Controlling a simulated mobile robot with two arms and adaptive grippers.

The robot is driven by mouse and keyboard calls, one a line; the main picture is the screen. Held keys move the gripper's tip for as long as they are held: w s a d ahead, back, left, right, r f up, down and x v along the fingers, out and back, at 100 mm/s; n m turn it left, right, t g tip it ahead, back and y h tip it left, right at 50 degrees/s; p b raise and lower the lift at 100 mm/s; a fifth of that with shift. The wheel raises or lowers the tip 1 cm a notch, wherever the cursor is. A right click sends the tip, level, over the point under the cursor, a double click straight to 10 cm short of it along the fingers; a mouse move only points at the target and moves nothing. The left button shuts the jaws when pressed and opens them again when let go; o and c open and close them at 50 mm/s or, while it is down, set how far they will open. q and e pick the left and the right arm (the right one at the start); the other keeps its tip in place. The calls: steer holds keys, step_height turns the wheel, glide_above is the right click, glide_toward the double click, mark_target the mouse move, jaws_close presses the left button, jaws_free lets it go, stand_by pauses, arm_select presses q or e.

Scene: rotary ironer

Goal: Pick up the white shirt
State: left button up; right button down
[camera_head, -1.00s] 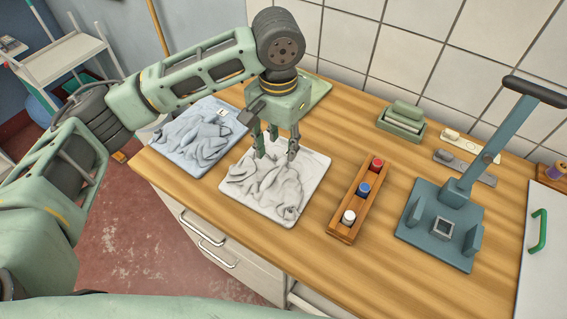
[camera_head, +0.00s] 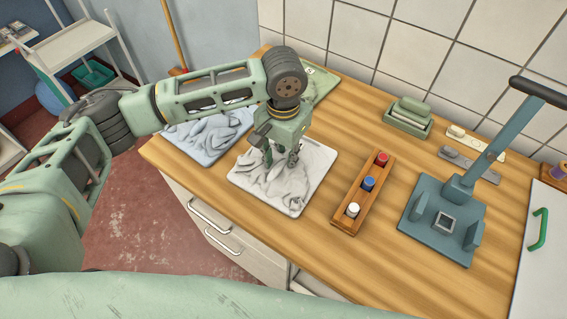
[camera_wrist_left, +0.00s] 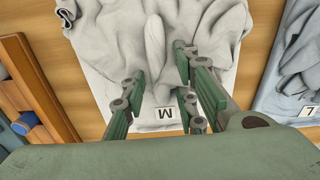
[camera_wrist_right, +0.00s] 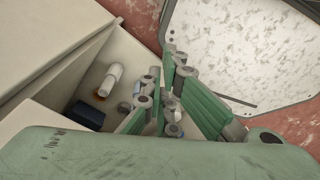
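The white shirt (camera_head: 300,185), a crumpled pale garment on a flat square, lies on the wooden counter. In the left wrist view the shirt (camera_wrist_left: 90,40) has a raised fold in its middle and a tag marked M (camera_wrist_left: 165,113).
A blue shirt (camera_head: 208,137) lies left of the white one, a green garment (camera_head: 318,84) behind. A wooden rack (camera_head: 347,217) with coloured spools and a teal press (camera_head: 437,225) stand right. An open drawer (camera_wrist_right: 60,75) holding small items is beside my right gripper.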

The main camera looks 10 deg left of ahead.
arm_select(q)
jaws_close()
steer(key=shift+r, duration=0.15)
